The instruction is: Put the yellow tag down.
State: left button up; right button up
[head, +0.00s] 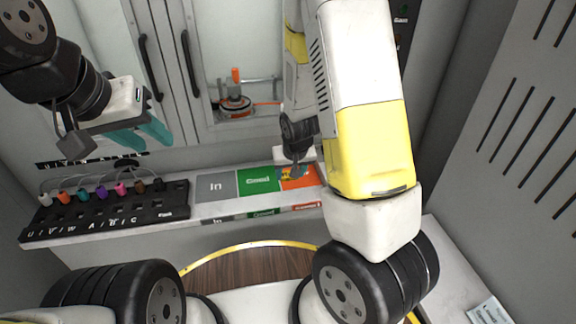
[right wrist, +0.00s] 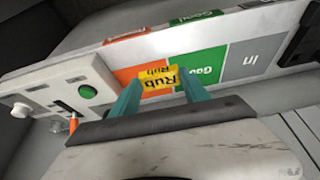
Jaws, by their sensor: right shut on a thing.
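The yellow tag (right wrist: 158,84), lettered "Rub", is between the teal fingers of my right gripper (right wrist: 158,88) in the right wrist view. My right gripper is shut on it. The tag is over the orange field (right wrist: 128,72) of the shelf; I cannot tell whether it touches the surface. In the head view my right arm partly hides that gripper, near the orange field (head: 312,182). My left gripper (head: 153,138) is raised at the left of the head view, its teal fingers apart and empty.
A green field (head: 258,181) and a grey field marked "In" (head: 215,187) lie beside the orange one. A black connector rack (head: 110,211) with several coloured plugs stands at left. A motor with orange parts (head: 235,105) sits in the cabinet behind. A green button (right wrist: 88,91) is on a box.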

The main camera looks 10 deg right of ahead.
jog(key=f, duration=0.1)
jog(key=a+f, duration=0.1)
jog(key=s+a+f, duration=0.1)
jog(key=f, duration=0.1)
jog(key=shift+a, duration=0.15)
jog(key=shift+w+a+f, duration=0.1)
jog(key=shift+w+f, duration=0.45)
jog(key=shift+f, duration=0.15)
jog(key=w+d, duration=0.2)
jog(key=w, duration=0.2)
jog(key=w+d+f, duration=0.1)
jog(key=w+d, duration=0.5)
jog(key=w, duration=0.1)
jog(key=shift+w+f, duration=0.15)
jog(key=shift+w, duration=0.2)
jog(key=shift+w+d+f, duration=0.1)
jog(key=shift+f, duration=0.8)
jog(key=shift+w+d+f, duration=0.1)
jog(key=shift+f, duration=0.8)
jog(key=o, duration=1.3)
jog(key=shift+f, duration=0.1)
